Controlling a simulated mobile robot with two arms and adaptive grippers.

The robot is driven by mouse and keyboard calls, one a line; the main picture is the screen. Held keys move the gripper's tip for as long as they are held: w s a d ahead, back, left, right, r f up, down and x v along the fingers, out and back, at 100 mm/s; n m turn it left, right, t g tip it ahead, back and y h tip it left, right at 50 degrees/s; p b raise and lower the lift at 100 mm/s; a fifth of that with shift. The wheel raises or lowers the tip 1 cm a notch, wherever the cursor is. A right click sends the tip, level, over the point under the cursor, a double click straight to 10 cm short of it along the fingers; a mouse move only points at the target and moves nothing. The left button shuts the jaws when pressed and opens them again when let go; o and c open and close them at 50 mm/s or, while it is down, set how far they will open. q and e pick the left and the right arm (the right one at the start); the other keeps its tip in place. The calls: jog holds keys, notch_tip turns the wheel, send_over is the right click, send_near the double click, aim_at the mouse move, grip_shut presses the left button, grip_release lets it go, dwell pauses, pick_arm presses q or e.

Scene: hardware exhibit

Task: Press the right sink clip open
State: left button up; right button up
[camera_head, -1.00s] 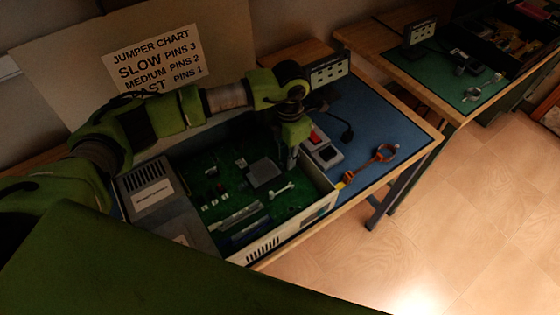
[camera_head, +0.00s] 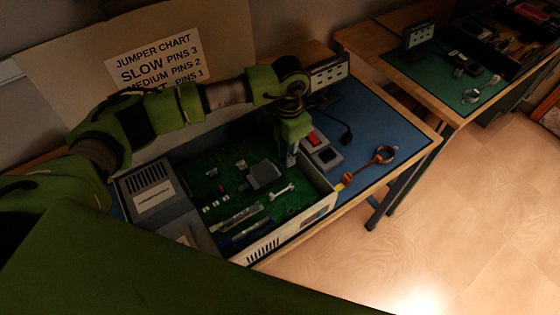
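A grey square heat sink (camera_head: 264,174) sits on the green circuit board (camera_head: 285,209) inside an open computer case (camera_head: 290,235). My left gripper (camera_head: 291,158) points down over the back right part of the case, just to the right of the heat sink. Its fingertips show as one narrow grey shape, so I cannot tell whether they are apart. The right sink clip is too small and dark to make out, and the gripper partly covers that side. I cannot tell whether the gripper touches it. My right gripper is not in view.
A small wrench (camera_head: 282,191) lies on the board in front of the heat sink. A box with a red switch (camera_head: 313,139) stands right of the case. An orange-handled ring tool (camera_head: 372,168) lies on the blue mat (camera_head: 385,125). A jumper chart (camera_head: 155,60) stands behind.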

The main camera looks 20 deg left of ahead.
pick_arm(q)
jog(key=shift+r+p, duration=1.1)
jog(key=shift+r, duration=1.4)
